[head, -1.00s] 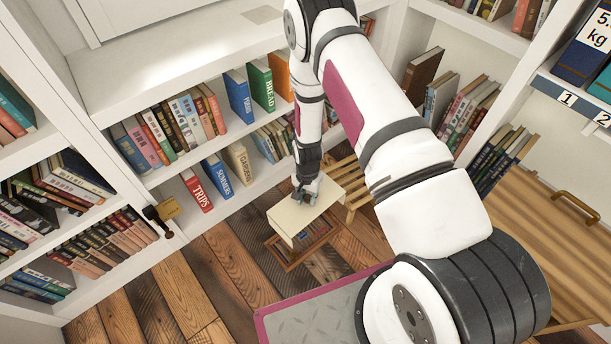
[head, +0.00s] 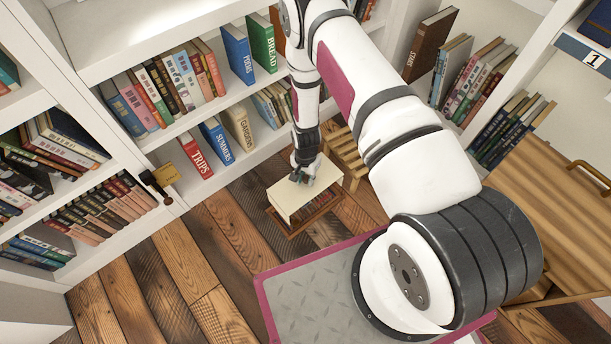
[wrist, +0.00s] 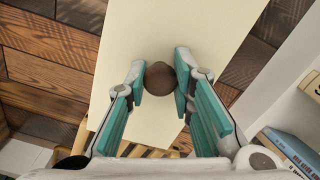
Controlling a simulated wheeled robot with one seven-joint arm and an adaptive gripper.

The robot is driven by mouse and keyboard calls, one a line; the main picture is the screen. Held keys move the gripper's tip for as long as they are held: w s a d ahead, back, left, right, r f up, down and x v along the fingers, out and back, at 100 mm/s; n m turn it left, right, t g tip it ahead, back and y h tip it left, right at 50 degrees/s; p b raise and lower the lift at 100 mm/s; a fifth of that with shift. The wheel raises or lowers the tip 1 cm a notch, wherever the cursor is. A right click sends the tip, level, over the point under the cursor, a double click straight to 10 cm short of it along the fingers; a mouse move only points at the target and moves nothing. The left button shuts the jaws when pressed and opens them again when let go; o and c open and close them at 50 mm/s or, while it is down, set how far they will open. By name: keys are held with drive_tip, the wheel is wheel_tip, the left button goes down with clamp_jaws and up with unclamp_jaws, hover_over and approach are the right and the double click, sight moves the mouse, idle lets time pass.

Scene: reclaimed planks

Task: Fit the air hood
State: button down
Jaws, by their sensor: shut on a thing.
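The air hood (head: 294,195) is a cream, flat-topped box with a dark brown round knob (wrist: 160,79) on top. My gripper (head: 303,178) is shut on the knob; in the wrist view the teal fingers (wrist: 161,82) press it from both sides. The hood is over a low reddish-brown wooden frame (head: 291,234) on the floor. Part of the frame's inside shows to the hood's right, with dark book-like shapes. I cannot tell whether the hood touches the frame.
White bookshelves with several books (head: 196,155) stand behind and to the left. A slatted wooden stool (head: 347,155) stands close behind the hood. A wooden desk or chest (head: 555,200) is at the right. Plank floor (head: 190,255) is clear at front left.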

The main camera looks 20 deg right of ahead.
drive_tip(key=shift+f+b, duration=3.3)
drive_tip(key=shift+f, duration=1.15)
drive_tip(key=c, duration=1.3)
unclamp_jaws()
drive_tip(key=shift+r, duration=0.1)
wheel_tip(320, 180, up, 12)
drive_tip(key=shift+f, duration=0.1)
